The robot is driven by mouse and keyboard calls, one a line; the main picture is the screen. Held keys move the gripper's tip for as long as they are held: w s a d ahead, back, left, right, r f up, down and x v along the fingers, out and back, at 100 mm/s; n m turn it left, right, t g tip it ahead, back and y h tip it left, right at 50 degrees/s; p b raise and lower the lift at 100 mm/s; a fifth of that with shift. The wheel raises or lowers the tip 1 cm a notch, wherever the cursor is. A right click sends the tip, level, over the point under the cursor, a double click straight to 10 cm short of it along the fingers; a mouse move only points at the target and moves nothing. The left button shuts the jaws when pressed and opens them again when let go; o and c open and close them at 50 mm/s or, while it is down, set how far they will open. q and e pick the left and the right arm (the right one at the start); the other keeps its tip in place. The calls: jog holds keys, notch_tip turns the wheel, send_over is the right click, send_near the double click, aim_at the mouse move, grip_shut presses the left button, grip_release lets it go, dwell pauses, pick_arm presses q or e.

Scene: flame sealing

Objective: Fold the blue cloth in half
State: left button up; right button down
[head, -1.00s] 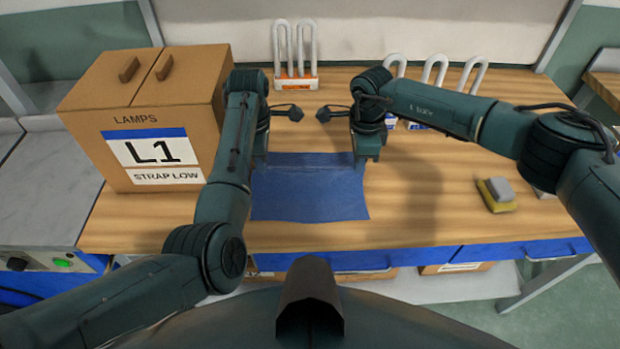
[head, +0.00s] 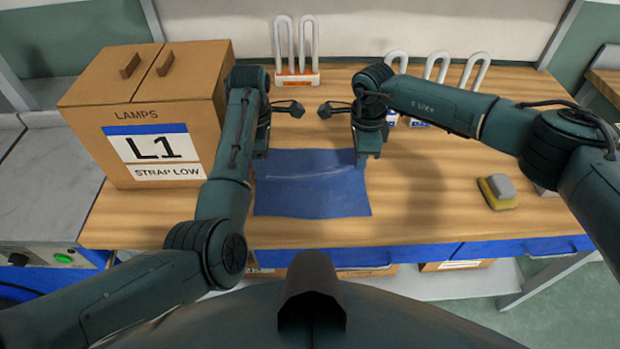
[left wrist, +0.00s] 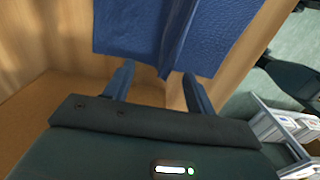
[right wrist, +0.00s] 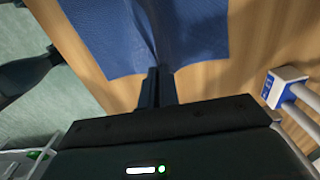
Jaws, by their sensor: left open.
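The blue cloth (head: 312,198) lies on the wooden table between my two arms, with a faint raised crease across its far part. It also shows in the left wrist view (left wrist: 130,25) and the right wrist view (right wrist: 105,40). My left gripper (head: 260,153) is at the cloth's far left corner. In the left wrist view its fingers (left wrist: 158,82) are apart, with a raised ridge of cloth reaching between them. My right gripper (head: 362,160) is at the far right corner. In the right wrist view its fingers (right wrist: 159,82) are close together on a pinched ridge of cloth.
A cardboard lamp box (head: 150,120) marked L1 stands left of my left arm. A lamp with white tubes (head: 297,55) stands at the back, and several more stand behind my right arm. A yellow and grey sponge (head: 497,190) lies at right. The table before the cloth is clear.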

pick_arm(q)
jog(key=o, duration=0.7)
pick_arm(e)
jog(key=shift+r+p, duration=0.75)
pick_arm(q)
jog(key=shift+r, duration=2.8)
pick_arm(e)
jog(key=shift+f, duration=0.1)
pick_arm(q)
jog(key=shift+r, duration=0.1)
